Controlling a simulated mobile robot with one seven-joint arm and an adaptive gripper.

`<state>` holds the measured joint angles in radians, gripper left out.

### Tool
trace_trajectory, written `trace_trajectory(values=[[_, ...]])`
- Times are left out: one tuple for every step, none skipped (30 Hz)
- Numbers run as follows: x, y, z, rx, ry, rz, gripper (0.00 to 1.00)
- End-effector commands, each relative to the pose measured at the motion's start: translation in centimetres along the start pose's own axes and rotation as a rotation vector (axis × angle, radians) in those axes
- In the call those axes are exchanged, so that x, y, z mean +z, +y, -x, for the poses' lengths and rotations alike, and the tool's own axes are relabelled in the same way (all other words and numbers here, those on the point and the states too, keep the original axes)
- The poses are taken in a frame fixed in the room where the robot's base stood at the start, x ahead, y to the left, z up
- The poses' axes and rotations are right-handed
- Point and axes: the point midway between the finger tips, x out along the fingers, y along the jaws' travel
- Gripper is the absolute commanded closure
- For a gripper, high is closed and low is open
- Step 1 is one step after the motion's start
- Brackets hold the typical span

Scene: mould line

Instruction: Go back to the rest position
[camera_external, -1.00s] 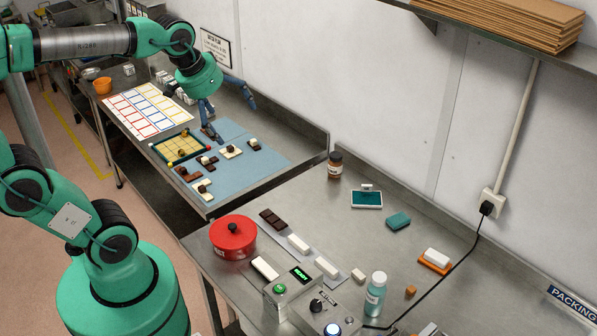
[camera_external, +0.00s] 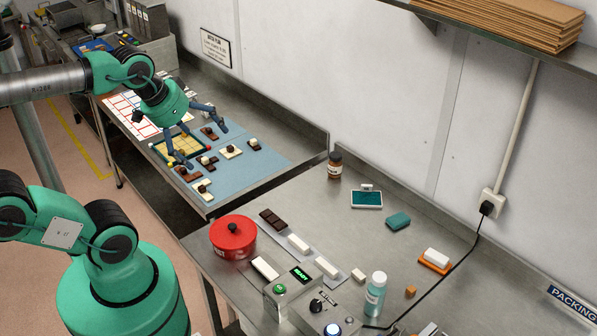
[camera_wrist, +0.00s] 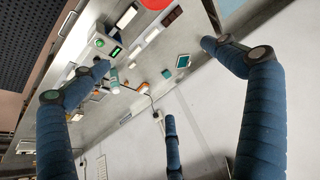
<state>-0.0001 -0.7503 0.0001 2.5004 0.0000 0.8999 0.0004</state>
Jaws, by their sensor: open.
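My gripper (camera_external: 200,145) has blue fingers spread wide apart and holds nothing. In the external view it hangs above the yellow tray (camera_external: 178,150) and the blue mat (camera_external: 265,165) on the far bench. Its fingers hide part of the tray and mat. In the wrist view the open fingers of my gripper (camera_wrist: 157,54) frame the near bench, and nothing is between them.
Chocolate pieces lie on the blue mat. A grid sheet (camera_external: 118,104) lies behind, partly covered by my arm. The near bench holds a red pot (camera_external: 232,240), a brown bottle (camera_external: 335,167), a teal bottle (camera_external: 375,296) and a control box (camera_external: 282,300). The wall is close behind.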

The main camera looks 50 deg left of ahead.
Motion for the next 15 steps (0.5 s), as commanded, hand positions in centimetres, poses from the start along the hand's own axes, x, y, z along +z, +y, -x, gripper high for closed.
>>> trace_trajectory(values=[[0.1,0.0,-0.2,0.0,0.0,0.0,0.0],[0.2,0.0,-0.4,0.0,0.0,0.0,0.0],[0.3,0.0,-0.6,0.0,0.0,0.0,0.0],[0.4,0.0,-0.8,0.0,0.0,0.0,0.0],[0.6,0.0,-1.1,0.0,0.0,0.0,0.0],[0.8,0.0,-1.4,0.0,0.0,0.0,0.0],[0.9,0.0,-1.8,0.0,0.0,0.0,0.0],[1.1,0.0,-2.1,0.0,0.0,0.0,0.0],[1.4,0.0,-2.7,0.0,0.0,0.0,0.0],[1.6,0.0,-3.1,0.0,0.0,0.0,0.0],[1.9,0.0,-3.5,0.0,0.0,0.0,0.0],[2.2,0.0,-4.2,0.0,0.0,0.0,0.0],[2.5,0.0,-4.7,0.0,0.0,0.0,0.0],[2.8,0.0,-5.2,0.0,0.0,0.0,0.0],[3.1,0.0,-5.8,0.0,0.0,0.0,0.0]])
